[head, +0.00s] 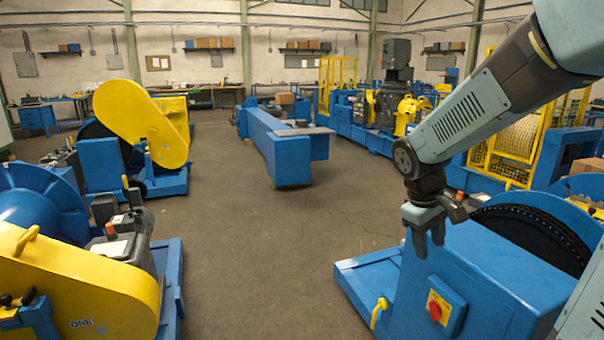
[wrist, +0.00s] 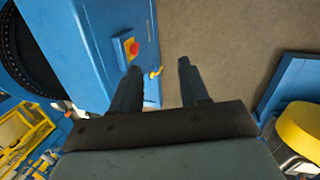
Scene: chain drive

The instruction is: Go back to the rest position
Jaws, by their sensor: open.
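My gripper (head: 428,238) hangs from my raised arm at the right of the head view, fingers pointing down. It is open and empty, with a gap between the fingers. In the head view it overlaps the left edge of a blue machine (head: 470,275) that has a red switch on a yellow plate (head: 438,308). In the wrist view the two dark fingers (wrist: 157,82) stand apart. The blue machine (wrist: 85,45) and its red switch (wrist: 132,48) lie beyond the left finger, and bare floor lies beyond the right one.
A yellow-guarded machine marked ONE (head: 75,290) stands at the near left, with another yellow-guarded machine (head: 140,125) behind it. A long blue beam (head: 285,150) stands mid-floor. A yellow handle (head: 378,312) sticks out from the right machine's base. The floor (head: 250,240) between them is clear.

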